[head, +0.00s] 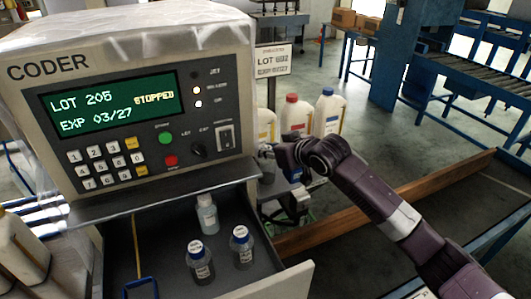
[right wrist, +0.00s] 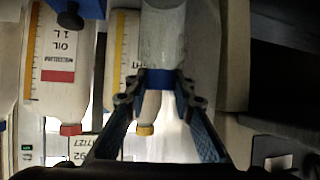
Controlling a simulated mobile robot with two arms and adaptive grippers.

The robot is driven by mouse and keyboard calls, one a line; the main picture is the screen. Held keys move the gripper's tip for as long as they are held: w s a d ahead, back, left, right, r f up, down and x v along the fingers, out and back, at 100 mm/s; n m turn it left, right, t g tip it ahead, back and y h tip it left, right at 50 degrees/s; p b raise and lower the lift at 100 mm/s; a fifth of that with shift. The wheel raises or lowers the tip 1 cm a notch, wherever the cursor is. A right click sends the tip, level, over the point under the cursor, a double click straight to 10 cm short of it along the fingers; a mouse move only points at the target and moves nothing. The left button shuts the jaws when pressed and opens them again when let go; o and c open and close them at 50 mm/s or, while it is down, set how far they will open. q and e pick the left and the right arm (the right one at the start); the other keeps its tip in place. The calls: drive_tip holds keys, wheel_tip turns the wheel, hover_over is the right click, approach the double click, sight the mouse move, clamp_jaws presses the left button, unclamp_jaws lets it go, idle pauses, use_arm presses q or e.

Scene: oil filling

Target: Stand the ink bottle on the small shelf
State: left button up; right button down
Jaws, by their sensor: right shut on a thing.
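My right gripper (head: 268,152) is beside the right side of the coder, at the end of my purple arm. In the right wrist view its two fingers (right wrist: 163,88) are shut on a pale grey cylinder, which I take for the ink bottle (right wrist: 163,35). In the head view a bit of a grey body shows under the gripper; most of it is hidden. A dark ledge (head: 150,203) runs under the coder's panel; I cannot tell whether it is the small shelf. My left gripper is not in view.
An open drawer (head: 285,284) below the coder (head: 100,62) holds three small bottles (head: 207,212) and a yellow rod with a blue end. Large white jugs with red (head: 296,117) and blue (head: 328,112) caps stand behind my right gripper. A sign (head: 272,62) stands behind them.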

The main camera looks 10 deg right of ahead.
drive_tip(key=shift+f, duration=0.7)
drive_tip(key=shift+w+a+f+p, duration=0.1)
drive_tip(key=shift+a+f+p, duration=0.1)
drive_tip(key=shift+p, duration=0.2)
drive_tip(key=shift+f, duration=0.1)
drive_tip(key=shift+f, duration=0.1)
drive_tip(key=c, duration=1.6)
unclamp_jaws()
drive_tip(key=b+v, duration=0.2)
drive_tip(key=v, duration=1)
